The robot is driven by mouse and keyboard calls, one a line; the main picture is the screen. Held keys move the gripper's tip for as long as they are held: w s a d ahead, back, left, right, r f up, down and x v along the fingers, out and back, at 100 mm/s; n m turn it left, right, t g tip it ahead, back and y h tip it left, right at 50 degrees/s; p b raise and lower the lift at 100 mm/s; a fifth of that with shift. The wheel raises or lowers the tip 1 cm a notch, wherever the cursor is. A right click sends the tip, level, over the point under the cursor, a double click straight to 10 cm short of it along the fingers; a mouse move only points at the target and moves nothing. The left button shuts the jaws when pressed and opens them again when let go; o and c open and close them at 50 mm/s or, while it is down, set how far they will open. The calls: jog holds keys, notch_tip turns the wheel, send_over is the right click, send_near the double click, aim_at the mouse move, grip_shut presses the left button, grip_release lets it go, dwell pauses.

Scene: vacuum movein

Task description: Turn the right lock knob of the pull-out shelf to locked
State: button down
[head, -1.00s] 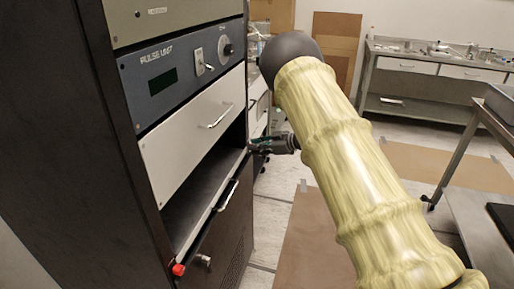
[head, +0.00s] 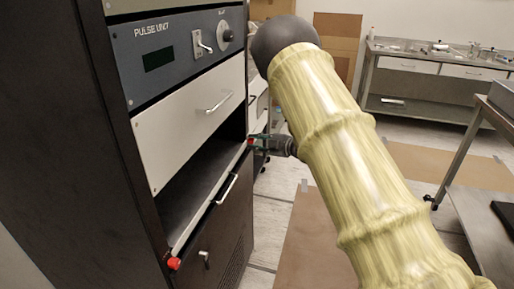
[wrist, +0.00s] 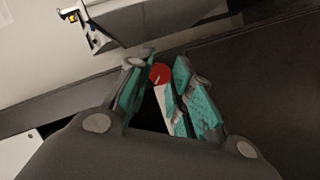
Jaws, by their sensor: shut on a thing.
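The pull-out shelf (head: 191,205) is a dark flat board with a pale front edge, in the black cabinet. Its right lock knob (head: 249,141) shows as a small red spot at the far right end of that edge. In the wrist view the red knob (wrist: 160,73) sits between the teal finger pads. My gripper (head: 257,143) is at this knob, shut on it; the fingers (wrist: 167,98) hide part of it. The knob's turn angle is hard to tell. The left lock knob (head: 174,263), also red, is at the near end of the edge, clear of my gripper.
Above the shelf are a white drawer (head: 195,125) with a handle and the blue-grey pulse unit (head: 170,55). A bar handle (head: 227,190) lies just below the shelf edge. Steel tables (head: 420,57) stand at the back right. The floor right of the cabinet is open.

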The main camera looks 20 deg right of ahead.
jog(key=n+t+b, duration=0.1)
jog(key=n+b, duration=0.1)
jog(key=b, duration=0.1)
jog(key=n+t+b, duration=0.1)
jog(key=n+b, duration=0.2)
jog(key=n+t+y+b, duration=0.1)
jog(key=n+b, duration=0.1)
jog(key=b, duration=0.1)
jog(key=shift+f+n, duration=0.35)
jog(key=shift+n, duration=0.05)
jog(key=shift+r, duration=0.1)
jog(key=c, duration=1.3)
grip_release()
jog(key=shift+a, duration=0.1)
jog(key=shift+o, duration=0.2)
jog(key=shift+s+b, duration=0.1)
jog(key=shift+b, duration=0.2)
jog(key=v, duration=0.7)
jog(key=shift+s+d+f, duration=0.2)
jog(key=shift+s+d, duration=0.1)
